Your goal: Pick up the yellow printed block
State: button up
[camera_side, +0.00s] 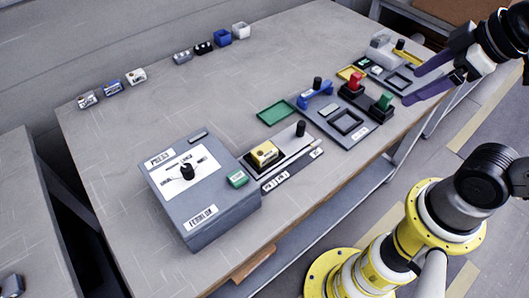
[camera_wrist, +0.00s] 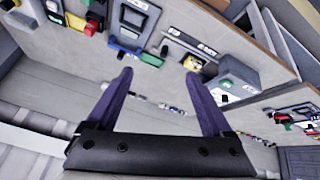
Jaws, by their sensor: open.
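The yellow printed block (camera_side: 264,153) sits in a grey holder on the table, just right of the grey box, in the side view. It also shows in the wrist view (camera_wrist: 193,63), small and near the top, beyond the fingers. My gripper (camera_side: 411,87) has purple fingers, spread apart and empty. It is raised at the right of the side view, well away from the yellow block. In the wrist view my gripper (camera_wrist: 164,78) shows its two fingers wide apart with nothing between them.
A grey box with a dial (camera_side: 198,190) stands left of the block. A black post (camera_side: 300,129) and a green tray (camera_side: 276,112) are close to it. Several small blocks line the back edge.

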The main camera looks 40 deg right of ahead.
jog(key=w+a+r+n+g+y, duration=0.15)
jog(key=w+a+n, duration=0.25)
jog(key=w+n, duration=0.4)
jog(key=n+g+y, duration=0.1)
jog(key=n+g, duration=0.4)
jog(key=n, duration=0.1)
send_over(265, 150)
jog(key=d, duration=0.2)
jog(key=shift+t, duration=0.25)
notch_tip(265, 150, down, 21)
jog(key=shift+s+r, duration=0.1)
jog(key=shift+x, duration=3.1)
jog(key=shift+a, duration=0.1)
jog(key=shift+r, duration=0.1)
grip_shut()
